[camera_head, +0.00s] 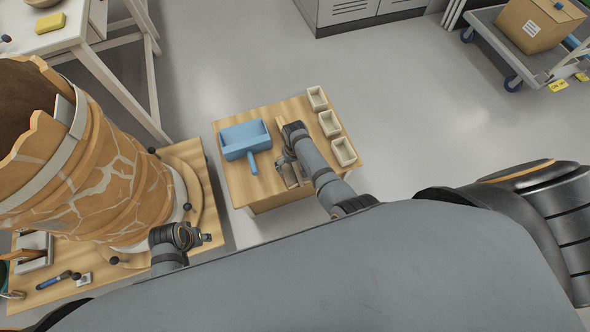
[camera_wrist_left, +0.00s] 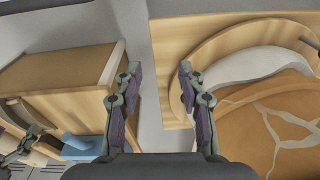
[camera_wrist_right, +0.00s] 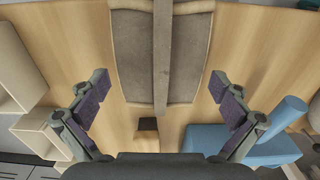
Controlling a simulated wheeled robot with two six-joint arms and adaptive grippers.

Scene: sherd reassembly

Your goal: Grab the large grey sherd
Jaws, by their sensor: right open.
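In the right wrist view, a narrow grey-brown slab (camera_wrist_right: 161,55) runs lengthwise over a shallow grey-lined tray (camera_wrist_right: 132,55) on the wooden table top. The slab looks like the grey sherd seen edge-on, but I cannot tell for sure. My right gripper (camera_wrist_right: 160,100) is open, with its fingers wide apart on either side of the tray's near end and nothing between them. In the head view my right gripper (camera_head: 284,160) is over the small table, and the arm hides part of the tray. My left gripper (camera_wrist_left: 157,85) is open and empty between the small table and the pot stand.
A blue scoop (camera_head: 245,139) lies left of my right gripper. Several cream bins (camera_head: 330,123) line the table's right edge. A small dark brown block (camera_wrist_right: 147,128) lies near the tray. A large cracked pot (camera_head: 95,185) with a pale band stands at left.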

